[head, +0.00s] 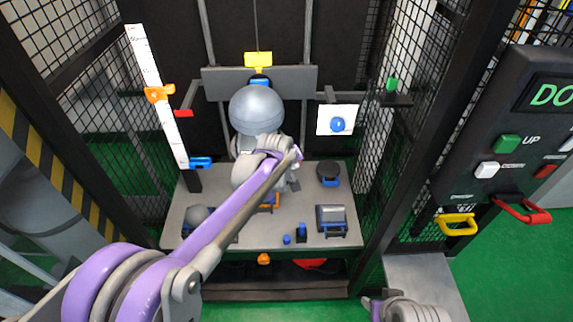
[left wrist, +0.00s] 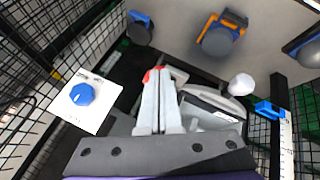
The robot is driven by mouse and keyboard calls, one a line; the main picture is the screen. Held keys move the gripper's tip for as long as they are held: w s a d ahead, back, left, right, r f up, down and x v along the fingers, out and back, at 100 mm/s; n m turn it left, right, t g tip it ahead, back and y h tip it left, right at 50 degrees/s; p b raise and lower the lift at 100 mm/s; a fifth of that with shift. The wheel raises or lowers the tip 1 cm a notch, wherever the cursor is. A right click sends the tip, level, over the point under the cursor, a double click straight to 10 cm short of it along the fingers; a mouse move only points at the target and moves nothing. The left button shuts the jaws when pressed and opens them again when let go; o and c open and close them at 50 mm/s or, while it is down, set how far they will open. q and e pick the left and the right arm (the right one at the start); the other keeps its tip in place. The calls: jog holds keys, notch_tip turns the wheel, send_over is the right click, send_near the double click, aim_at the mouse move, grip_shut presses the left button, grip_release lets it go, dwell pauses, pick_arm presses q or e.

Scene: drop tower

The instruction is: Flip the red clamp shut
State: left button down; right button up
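My left arm reaches from the lower left to the middle of the head view, with its gripper (head: 294,182) above the grey table (head: 262,236). The wrist view shows the left gripper's fingers (left wrist: 157,100) side by side with almost no gap, so it is shut. Small red patches show at the fingertips; I cannot tell whether they belong to the fingers or to a red part behind them. A small red part (head: 183,113) sticks out left of the grey ball (head: 257,110); I cannot tell whether it is the clamp. Part of my right arm shows at the lower edge; its gripper is out of view.
A white ruler (head: 158,98) with orange and blue sliders stands at the left. A blue dial (head: 338,124) sits on a white card at the right. Mesh walls close both sides. A control panel (head: 505,150) with red and yellow handles is at the far right.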

pick_arm(q)
jog(key=shift+w+a, duration=0.6)
jog(key=shift+a, duration=0.05)
pick_arm(e)
jog(key=shift+r, duration=0.1)
